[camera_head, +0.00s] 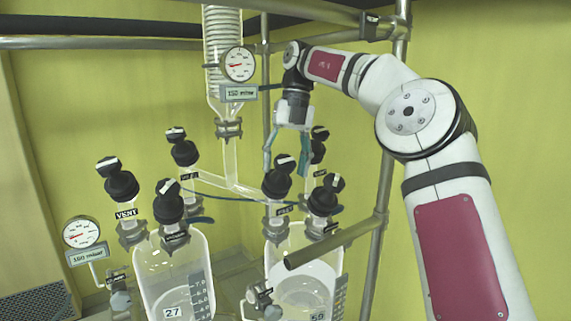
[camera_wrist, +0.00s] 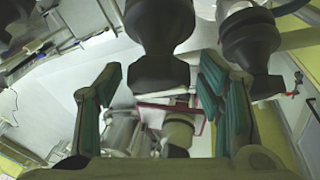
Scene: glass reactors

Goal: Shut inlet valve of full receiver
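Two glass receivers stand side by side: a left one (camera_head: 160,265) marked 27 and a right one (camera_head: 280,258) whose number looks like 58. A pale oval, perhaps a liquid surface, shows in the right one; I cannot tell surely which is full. Black valve knobs with white bars stand above them. My gripper (camera_head: 286,158) points down above the right receiver, open and empty. A black knob (camera_head: 276,184) with a partly readable tag is just below it. In the wrist view, a black knob (camera_wrist: 160,45) lies beyond and between the open fingers (camera_wrist: 160,100); contact is not visible.
Another knob (camera_head: 323,199) stands close right of the gripper, with one behind (camera_head: 319,146). Left are the VENT knob (camera_head: 121,185), two more knobs (camera_head: 184,150) (camera_head: 169,205), and a gauge (camera_head: 81,233). A coil condenser (camera_head: 223,60) and metal rails (camera_head: 384,180) surround the arm.

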